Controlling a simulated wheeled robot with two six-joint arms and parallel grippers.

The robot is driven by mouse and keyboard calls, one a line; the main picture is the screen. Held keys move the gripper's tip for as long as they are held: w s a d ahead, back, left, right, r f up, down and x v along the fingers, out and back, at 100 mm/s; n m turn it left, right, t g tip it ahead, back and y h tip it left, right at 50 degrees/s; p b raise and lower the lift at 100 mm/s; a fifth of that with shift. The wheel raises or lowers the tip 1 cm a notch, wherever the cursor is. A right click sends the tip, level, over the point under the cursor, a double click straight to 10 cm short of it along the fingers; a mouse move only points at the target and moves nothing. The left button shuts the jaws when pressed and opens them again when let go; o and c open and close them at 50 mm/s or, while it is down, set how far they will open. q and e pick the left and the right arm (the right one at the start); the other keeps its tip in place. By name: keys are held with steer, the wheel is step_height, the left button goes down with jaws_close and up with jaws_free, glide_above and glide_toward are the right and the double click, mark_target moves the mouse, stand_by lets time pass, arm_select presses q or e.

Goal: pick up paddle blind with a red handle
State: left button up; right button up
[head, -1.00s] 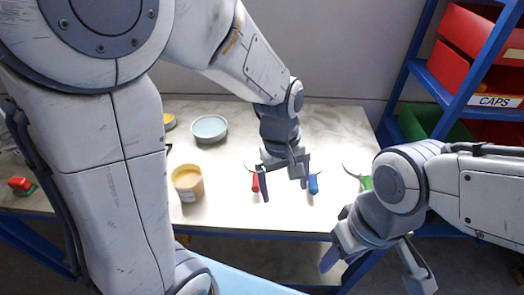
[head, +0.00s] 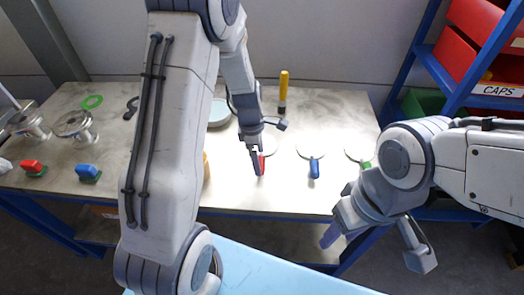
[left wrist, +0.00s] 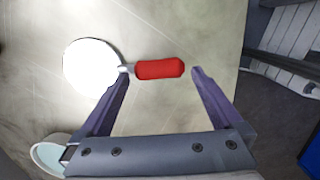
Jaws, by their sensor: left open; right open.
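The paddle blind with a red handle lies flat on the table. In the left wrist view its red handle (left wrist: 160,69) points right and its pale round disc (left wrist: 92,67) lies to the left. In the head view the red handle (head: 262,166) shows beside my left gripper (head: 256,162), and its disc is mostly hidden by that gripper. My left gripper, also in the left wrist view (left wrist: 161,76), is open, with its fingertips near either end of the handle and nothing held. My right gripper (head: 375,248) is open and empty in front of the table's right part.
A blue-handled paddle blind (head: 314,168) and a green-handled one (head: 365,163) lie to the right. A yellow-handled tool (head: 283,88) stands behind. Flanged vessels (head: 75,125) and red and blue clamps stand at left. A blue rack (head: 425,75) with bins stands at right.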

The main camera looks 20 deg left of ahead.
arm_select(q)
steer(key=f, duration=0.3)
steer(key=shift+w+d+f, duration=0.1)
steer(key=shift+d+f, duration=0.1)
steer(key=shift+f, duration=0.05)
steer(key=c, duration=1.5)
steer(key=shift+r, duration=0.1)
jaws_close()
